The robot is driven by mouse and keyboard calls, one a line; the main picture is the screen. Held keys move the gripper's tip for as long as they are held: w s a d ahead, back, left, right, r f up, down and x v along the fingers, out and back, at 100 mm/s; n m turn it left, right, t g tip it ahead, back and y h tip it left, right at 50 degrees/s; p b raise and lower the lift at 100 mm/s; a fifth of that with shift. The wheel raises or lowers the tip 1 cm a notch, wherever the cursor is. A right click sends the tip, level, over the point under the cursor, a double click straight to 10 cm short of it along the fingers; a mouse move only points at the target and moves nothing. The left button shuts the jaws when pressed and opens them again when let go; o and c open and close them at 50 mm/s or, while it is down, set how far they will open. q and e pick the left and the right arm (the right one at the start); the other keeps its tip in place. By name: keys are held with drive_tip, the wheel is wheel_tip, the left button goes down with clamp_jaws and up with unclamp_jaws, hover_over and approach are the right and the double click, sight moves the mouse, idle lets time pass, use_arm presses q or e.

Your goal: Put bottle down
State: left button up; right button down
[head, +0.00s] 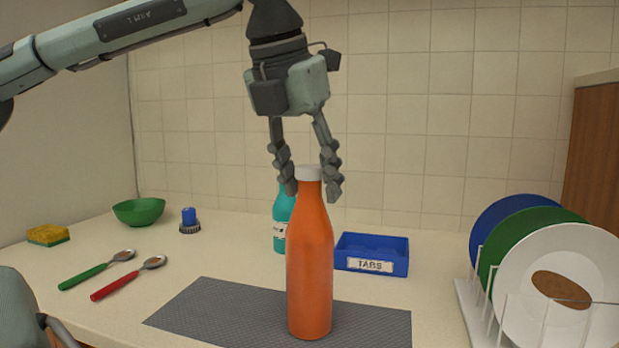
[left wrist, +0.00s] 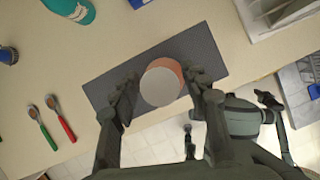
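An orange bottle (head: 310,265) with a white cap (head: 309,173) stands upright on a dark grey mat (head: 215,312) on the counter. My left gripper (head: 312,192) points down from above, with one finger on each side of the cap and neck. Its fingers are spread, and small gaps seem to show beside the bottle. In the left wrist view the cap (left wrist: 165,86) lies between the two fingers (left wrist: 163,92), with the mat (left wrist: 210,55) below. I cannot make out my right gripper.
A teal bottle (head: 281,222) and a blue TABS bin (head: 371,254) stand behind. A dish rack with plates (head: 570,285) is at the right. A green bowl (head: 139,211), sponge (head: 48,235), blue-handled brush (head: 189,220) and two spoons (head: 112,272) lie left.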

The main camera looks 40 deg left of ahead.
idle(0.3)
use_arm(q)
drive_tip(key=v, duration=1.2)
